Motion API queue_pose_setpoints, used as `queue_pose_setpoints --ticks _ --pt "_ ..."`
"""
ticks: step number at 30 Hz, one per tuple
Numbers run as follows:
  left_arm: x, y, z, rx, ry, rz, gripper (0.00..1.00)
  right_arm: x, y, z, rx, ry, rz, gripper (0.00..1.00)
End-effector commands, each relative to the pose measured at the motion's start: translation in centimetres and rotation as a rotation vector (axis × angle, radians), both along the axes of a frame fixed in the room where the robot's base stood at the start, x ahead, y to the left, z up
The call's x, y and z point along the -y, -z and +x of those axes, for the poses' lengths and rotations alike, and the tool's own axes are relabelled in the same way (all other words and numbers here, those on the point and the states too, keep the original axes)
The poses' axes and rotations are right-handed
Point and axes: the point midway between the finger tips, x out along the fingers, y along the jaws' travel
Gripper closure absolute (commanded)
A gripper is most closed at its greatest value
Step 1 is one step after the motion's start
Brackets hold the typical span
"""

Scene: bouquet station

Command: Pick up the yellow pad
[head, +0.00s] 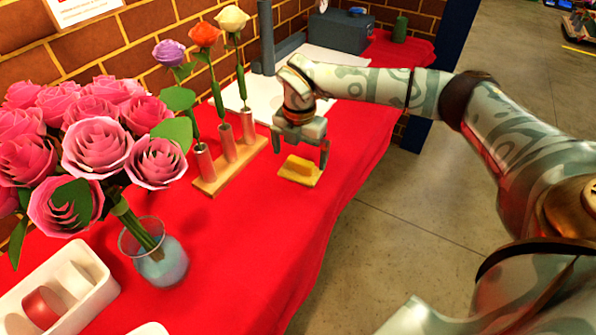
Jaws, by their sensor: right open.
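The yellow pad (300,170) lies on the red cloth of the table, right of the wooden flower stand. My right gripper (300,153) hangs above and just behind the pad, fingers pointing down. Its jaws are open, with one finger at each side and nothing held between them. The pad appears to rest on the cloth, and I cannot tell whether a finger touches it. My left gripper is not in view.
A wooden stand (233,166) with three single flowers is left of the pad. A glass vase (158,262) of pink roses and a white tray (88,262) are nearer. A grey box (341,35) and green bottle (400,28) stand at the back. Cloth in front of the pad is clear.

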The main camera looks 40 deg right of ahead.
Motion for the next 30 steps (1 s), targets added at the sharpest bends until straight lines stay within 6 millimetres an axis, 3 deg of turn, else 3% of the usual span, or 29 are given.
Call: queue_pose_setpoints --ticks 1,3,7,13,16,17,26,30 --pt "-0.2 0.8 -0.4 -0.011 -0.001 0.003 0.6 0.0 1.6 -0.1 -0.008 0.0 0.0 0.0" --pt "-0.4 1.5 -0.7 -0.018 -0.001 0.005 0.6 0.0 3.0 -0.2 -0.008 0.0 0.0 0.0" --pt "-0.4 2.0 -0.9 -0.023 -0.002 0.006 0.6 0.0 4.2 -0.2 -0.005 0.0 0.0 0.0" --pt "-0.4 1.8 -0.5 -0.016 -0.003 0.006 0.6 0.0 3.9 -0.2 -0.001 0.0 0.0 0.0" --pt "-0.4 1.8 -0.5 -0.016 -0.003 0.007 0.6 0.0 3.9 -0.2 -0.001 0.0 0.0 0.28" --pt "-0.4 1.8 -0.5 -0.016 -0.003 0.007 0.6 0.0 3.9 -0.2 -0.001 0.0 0.0 0.33" --pt "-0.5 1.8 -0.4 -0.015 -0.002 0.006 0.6 0.0 3.8 -0.2 -0.001 0.0 0.0 0.33" --pt "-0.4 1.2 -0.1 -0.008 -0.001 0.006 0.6 0.0 2.7 -0.2 0.001 0.001 0.0 0.33"
